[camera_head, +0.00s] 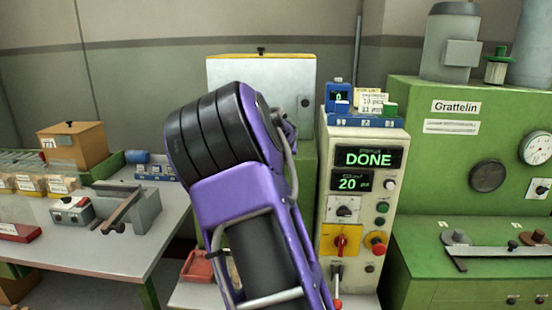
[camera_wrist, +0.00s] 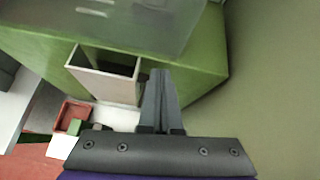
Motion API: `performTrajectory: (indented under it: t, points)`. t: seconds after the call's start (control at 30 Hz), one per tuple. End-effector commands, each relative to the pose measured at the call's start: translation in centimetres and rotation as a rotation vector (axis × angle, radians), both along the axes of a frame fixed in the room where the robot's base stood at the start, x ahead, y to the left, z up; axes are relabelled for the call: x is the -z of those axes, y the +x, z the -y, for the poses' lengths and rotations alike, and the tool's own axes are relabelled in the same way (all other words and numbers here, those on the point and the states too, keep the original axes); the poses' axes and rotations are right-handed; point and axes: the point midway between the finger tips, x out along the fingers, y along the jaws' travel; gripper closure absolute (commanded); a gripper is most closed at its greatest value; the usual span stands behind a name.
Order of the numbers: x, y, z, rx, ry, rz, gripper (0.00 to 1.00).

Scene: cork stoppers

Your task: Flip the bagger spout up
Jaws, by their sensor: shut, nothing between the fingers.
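In the wrist view, a pale, open-ended rectangular chute (camera_wrist: 103,84), which looks like the bagger spout, projects from the green machine body (camera_wrist: 205,72). Its dark opening faces up and toward the camera. My gripper (camera_wrist: 160,75) is shut and empty, with its fingers just right of the chute. I cannot tell whether they touch it. In the head view, my purple arm covers the spout and my gripper. The control panel (camera_head: 357,200) beside it reads DONE and 20.
A green Grattelin machine (camera_head: 440,150) stands at right. A cluttered bench (camera_head: 120,245) stands at left.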

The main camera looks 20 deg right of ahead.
Motion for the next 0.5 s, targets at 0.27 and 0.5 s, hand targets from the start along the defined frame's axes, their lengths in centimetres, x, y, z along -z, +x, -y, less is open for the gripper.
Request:
performTrajectory:
  t: [0.27, 0.5]
  points:
    - [-0.08, 0.66, 0.44, 0.001, 0.000, -0.002, 1.00]
    - [-0.05, 0.91, 0.59, 0.001, 0.002, 0.000, 1.00]
